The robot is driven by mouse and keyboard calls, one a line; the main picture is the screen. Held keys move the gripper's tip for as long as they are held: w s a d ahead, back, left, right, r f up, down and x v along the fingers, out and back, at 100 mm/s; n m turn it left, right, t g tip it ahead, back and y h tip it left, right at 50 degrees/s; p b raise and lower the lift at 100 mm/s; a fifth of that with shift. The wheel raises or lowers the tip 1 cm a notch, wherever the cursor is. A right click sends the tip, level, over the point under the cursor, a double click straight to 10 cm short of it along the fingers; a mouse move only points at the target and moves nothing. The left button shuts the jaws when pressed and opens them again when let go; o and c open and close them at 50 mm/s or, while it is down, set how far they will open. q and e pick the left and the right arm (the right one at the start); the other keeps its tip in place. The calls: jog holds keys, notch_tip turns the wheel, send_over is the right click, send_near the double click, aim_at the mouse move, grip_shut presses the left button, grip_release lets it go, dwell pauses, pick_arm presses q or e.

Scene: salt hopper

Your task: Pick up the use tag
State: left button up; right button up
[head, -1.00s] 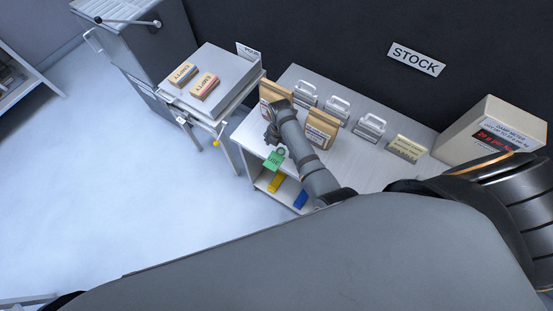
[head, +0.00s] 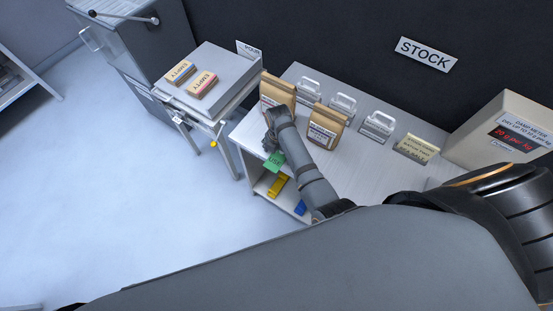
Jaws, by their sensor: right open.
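The green use tag (head: 274,162) is at the front edge of the white stock bench, above its lower shelf. Its upper part and right side are partly hidden by my right arm. My right gripper (head: 268,143) is open, just above the tag in the picture and close to it. The fingers are small and dark, so I cannot tell whether they touch the tag. My left gripper is out of view.
Paper bags (head: 325,126) and metal-handled holders (head: 378,125) stand on the bench (head: 350,165) beside my right arm. A damp meter (head: 511,133) is at the right. Yellow (head: 278,186) and blue (head: 300,208) items sit below. A table (head: 222,70) bears two EMPTY blocks.

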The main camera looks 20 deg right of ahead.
jog(key=shift+f, duration=0.15)
dwell(0.3)
jog(key=c, duration=1)
